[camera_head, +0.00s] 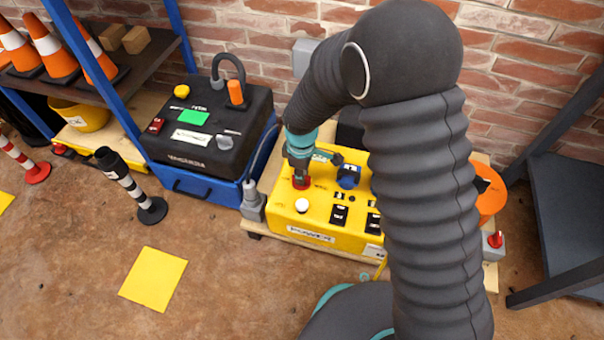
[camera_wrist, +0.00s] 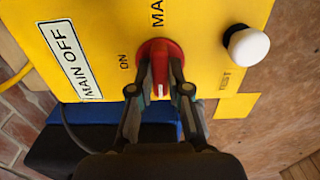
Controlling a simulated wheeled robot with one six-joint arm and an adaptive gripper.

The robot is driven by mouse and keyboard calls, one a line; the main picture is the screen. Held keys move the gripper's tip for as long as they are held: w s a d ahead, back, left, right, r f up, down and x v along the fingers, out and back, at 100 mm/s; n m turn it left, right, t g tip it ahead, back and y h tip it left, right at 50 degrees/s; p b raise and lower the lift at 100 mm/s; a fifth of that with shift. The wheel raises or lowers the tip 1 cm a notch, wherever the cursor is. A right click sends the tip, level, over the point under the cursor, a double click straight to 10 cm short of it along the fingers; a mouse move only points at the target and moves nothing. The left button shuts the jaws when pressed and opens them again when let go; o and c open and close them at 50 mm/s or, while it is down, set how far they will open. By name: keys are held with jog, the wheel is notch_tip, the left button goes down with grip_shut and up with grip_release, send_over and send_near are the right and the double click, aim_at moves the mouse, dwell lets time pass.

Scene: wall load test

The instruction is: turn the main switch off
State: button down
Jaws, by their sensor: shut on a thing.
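The main switch is a red round rotary switch (camera_wrist: 154,49) on the yellow power box (camera_head: 320,235). In the wrist view my gripper (camera_wrist: 161,78) is shut on its raised handle, one finger on each side. A white mark on the handle shows between the fingers. "ON" is printed left of the switch, and a "MAIN OFF" plate (camera_wrist: 70,57) is further left. In the head view my gripper (camera_head: 300,170) points down at the red switch (camera_head: 302,184) at the box's left end; my arm hides part of the box.
A white knob (camera_head: 302,205) stands close to the switch, with a blue knob (camera_head: 348,178) and black rockers (camera_head: 339,214) to the right. A black-and-blue vacuum case (camera_head: 200,140) is left of the box. Brick wall is behind; open floor is in front.

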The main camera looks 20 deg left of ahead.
dwell(0.5)
jog(key=c, duration=1.1)
grip_release()
notch_tip(320, 180, up, 12)
